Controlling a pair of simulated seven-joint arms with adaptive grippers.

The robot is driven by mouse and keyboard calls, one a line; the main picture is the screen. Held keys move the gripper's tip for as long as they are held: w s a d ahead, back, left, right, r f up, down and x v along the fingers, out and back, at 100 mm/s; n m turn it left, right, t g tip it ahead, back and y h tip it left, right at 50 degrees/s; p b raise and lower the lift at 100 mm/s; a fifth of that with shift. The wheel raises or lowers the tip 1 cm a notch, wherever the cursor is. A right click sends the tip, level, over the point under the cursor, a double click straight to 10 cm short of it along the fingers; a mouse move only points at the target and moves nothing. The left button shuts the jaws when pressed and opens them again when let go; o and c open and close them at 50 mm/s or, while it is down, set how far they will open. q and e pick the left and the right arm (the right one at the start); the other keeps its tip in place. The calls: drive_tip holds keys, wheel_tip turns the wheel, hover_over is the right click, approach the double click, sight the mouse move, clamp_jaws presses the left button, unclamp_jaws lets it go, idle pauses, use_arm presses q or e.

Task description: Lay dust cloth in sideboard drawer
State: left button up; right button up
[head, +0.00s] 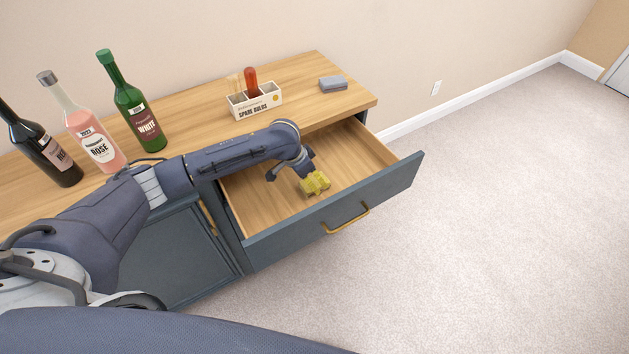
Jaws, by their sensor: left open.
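A crumpled yellow dust cloth (315,184) is in the pulled-out top drawer (352,158) of the sideboard (165,260), near the drawer's front panel. It appears to rest on the wooden drawer floor. My left gripper (293,172) points down inside the drawer, just beside and behind the cloth. Its fingers are apart and I see nothing between them. Whether a fingertip touches the cloth cannot be told. My right gripper is out of view.
A dark bottle (42,150), a rosé bottle (92,138) and a green bottle (135,110) stand on the sideboard top at left. A "Spare Bulbs" box (256,104) and a grey block (333,83) sit near the back. The carpet (490,210) at right is clear.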

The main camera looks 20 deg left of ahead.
use_arm(q)
drive_tip(key=v, duration=0.9)
drive_tip(key=shift+r, duration=0.15)
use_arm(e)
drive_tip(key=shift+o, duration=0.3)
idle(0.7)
